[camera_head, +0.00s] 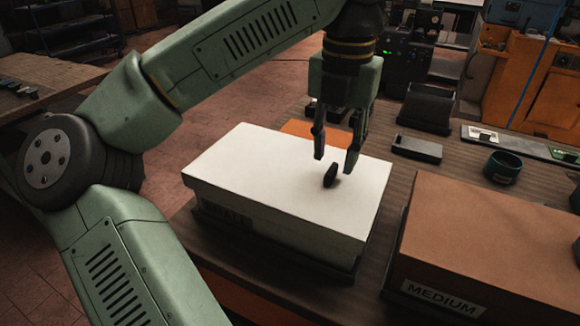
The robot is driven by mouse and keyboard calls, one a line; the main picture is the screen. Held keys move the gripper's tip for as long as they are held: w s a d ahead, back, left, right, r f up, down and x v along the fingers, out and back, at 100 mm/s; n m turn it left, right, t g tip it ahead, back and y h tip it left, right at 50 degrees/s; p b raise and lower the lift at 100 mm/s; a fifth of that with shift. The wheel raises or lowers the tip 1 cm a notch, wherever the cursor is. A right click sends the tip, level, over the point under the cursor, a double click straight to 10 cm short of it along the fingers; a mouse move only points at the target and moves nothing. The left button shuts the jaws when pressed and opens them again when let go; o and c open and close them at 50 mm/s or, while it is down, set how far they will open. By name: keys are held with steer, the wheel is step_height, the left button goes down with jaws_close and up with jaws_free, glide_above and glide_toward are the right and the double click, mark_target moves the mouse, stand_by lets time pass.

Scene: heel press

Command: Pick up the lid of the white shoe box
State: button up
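The white shoe box (290,230) stands on a dark base on the table, with its flat white lid (245,165) on top. A small dark knob (330,176) sticks up from the lid, right of its middle. My gripper (334,166) points down over the lid, with its two fingers apart and the knob between or just in front of them. The fingers appear not to touch the knob. Whether the fingertips touch the lid I cannot tell.
A brown box (500,226) labelled MEDIUM stands close on the right. An orange item (300,128) lies behind the white box. A dark green bowl (503,167), a dark block (417,149) and a black holder (426,110) are at the back right of the wooden table (385,195).

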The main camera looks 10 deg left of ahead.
steer(key=shift+f, duration=1.15)
steer(key=shift+c, duration=0.5)
jaws_close()
